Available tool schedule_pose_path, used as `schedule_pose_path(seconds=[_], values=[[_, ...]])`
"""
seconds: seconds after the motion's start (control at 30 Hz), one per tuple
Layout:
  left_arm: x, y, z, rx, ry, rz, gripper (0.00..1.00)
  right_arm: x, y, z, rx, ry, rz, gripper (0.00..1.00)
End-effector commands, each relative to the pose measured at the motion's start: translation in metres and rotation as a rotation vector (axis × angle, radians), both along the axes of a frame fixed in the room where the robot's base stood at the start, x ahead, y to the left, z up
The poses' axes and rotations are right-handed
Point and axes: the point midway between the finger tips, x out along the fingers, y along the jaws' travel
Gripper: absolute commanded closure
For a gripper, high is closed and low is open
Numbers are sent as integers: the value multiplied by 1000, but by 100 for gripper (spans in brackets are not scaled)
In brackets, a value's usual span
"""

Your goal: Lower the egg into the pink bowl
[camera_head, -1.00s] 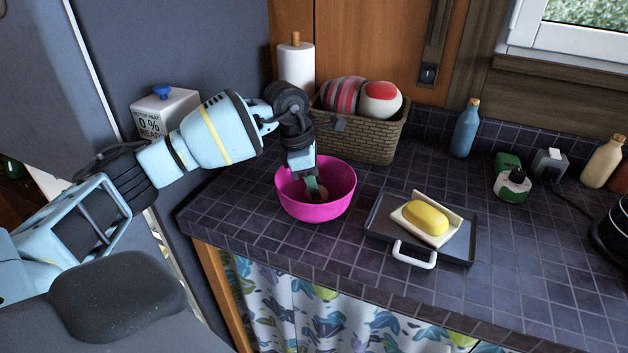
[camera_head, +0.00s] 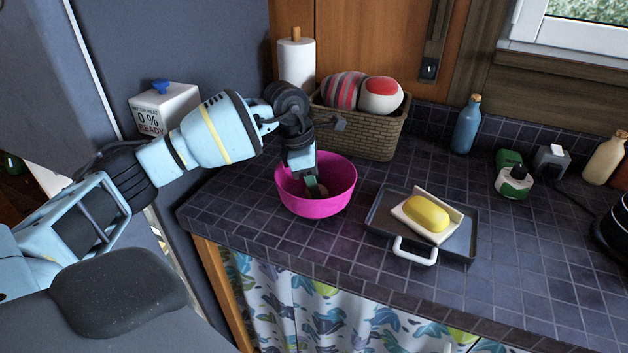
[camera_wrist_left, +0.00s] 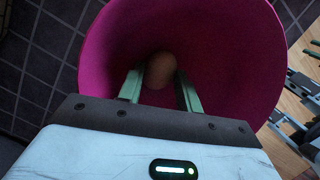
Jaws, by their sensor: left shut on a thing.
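The pink bowl (camera_head: 322,206) stands upright on the dark tiled counter near its left end. My left gripper (camera_head: 314,188) points down into the bowl, its fingertips below the rim. It is shut on the brownish egg (camera_wrist_left: 160,70), which shows between the two green fingers in the left wrist view. In the head view only a small part of the egg (camera_head: 321,191) shows beside the fingers. I cannot tell whether the egg touches the bowl's bottom. The bowl's wall (camera_wrist_left: 235,60) surrounds the fingers in the left wrist view. My right gripper is not in view.
Right of the bowl is a dark tray (camera_head: 457,246) with a yellow soap bar (camera_head: 426,213) on a pale dish. Behind it stand a wicker basket (camera_head: 365,135) with two balls and a paper roll (camera_head: 297,64). A blue bottle (camera_head: 467,128) stands farther right.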

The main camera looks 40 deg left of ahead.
Motion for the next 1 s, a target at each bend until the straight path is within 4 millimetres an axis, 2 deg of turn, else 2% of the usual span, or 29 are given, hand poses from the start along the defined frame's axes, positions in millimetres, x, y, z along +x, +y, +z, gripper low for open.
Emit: schedule_pose_path(seconds=[0.03,0.2,0.23,0.67,0.8,1.0], values=[[0,0,0,0,0,0,64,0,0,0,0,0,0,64],[0,0,0,0,0,0,42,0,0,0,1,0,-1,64],[0,0,0,0,0,0,40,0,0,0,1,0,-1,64],[0,0,0,0,1,0,40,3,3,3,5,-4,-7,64],[-4,6,27,1,-3,2,40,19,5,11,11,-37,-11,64],[-9,13,58,1,-3,1,40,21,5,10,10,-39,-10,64]])
